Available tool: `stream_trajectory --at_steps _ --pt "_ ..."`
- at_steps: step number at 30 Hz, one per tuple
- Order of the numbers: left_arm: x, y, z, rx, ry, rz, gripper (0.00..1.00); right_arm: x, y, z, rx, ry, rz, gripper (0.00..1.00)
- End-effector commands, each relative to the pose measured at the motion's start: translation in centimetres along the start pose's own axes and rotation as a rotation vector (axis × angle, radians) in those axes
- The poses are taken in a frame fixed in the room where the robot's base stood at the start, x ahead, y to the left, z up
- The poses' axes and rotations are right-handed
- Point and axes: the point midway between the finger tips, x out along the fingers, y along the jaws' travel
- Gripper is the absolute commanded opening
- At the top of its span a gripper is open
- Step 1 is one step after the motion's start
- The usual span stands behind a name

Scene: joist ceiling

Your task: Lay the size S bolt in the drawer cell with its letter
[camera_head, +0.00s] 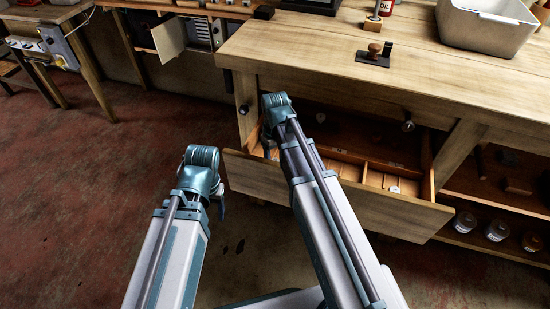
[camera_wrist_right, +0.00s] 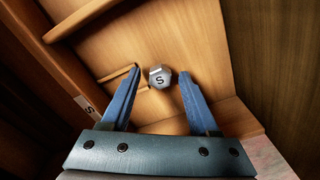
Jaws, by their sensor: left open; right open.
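The size S bolt (camera_wrist_right: 160,77) shows its grey hexagonal head, marked S, in the right wrist view. It is in a wooden drawer cell (camera_wrist_right: 120,48); its shank is hidden. My right gripper (camera_wrist_right: 160,74) is open, with one blue finger on each side of the head and gaps visible. A label (camera_wrist_right: 87,106), seemingly lettered S, is on the wood at the left. In the head view the drawer (camera_head: 335,195) is pulled out, and my right arm covers part of it. My left gripper (camera_head: 220,205) is open, mostly hidden behind its wrist, left of the drawer.
The workbench top (camera_head: 300,45) holds a black fixture with a wooden knob (camera_head: 374,51) and a white bin (camera_head: 485,25). A lower shelf at the right holds several jars (camera_head: 497,230). Red floor (camera_head: 90,190) is clear at the left.

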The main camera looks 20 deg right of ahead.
Motion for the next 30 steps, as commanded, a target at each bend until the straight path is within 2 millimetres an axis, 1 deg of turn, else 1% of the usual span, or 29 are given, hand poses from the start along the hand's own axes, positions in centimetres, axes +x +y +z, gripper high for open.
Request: stream_trajectory --at_steps 7,13,17,30 --pt "-0.3 0.0 0.0 0.000 0.000 0.000 0.62 -0.3 0.0 0.0 0.000 0.000 0.000 0.61" --pt "-1.8 -0.2 0.1 0.000 0.000 0.000 0.62 -1.8 0.0 0.0 0.000 0.000 0.000 0.61" --pt "-3.4 -0.3 0.2 0.000 0.000 0.000 0.62 -3.4 0.0 0.0 0.000 0.000 0.000 0.61" --pt "-10.1 -1.0 0.6 0.000 0.000 0.000 0.62 -10.2 0.0 0.0 0.000 0.000 0.000 0.61"
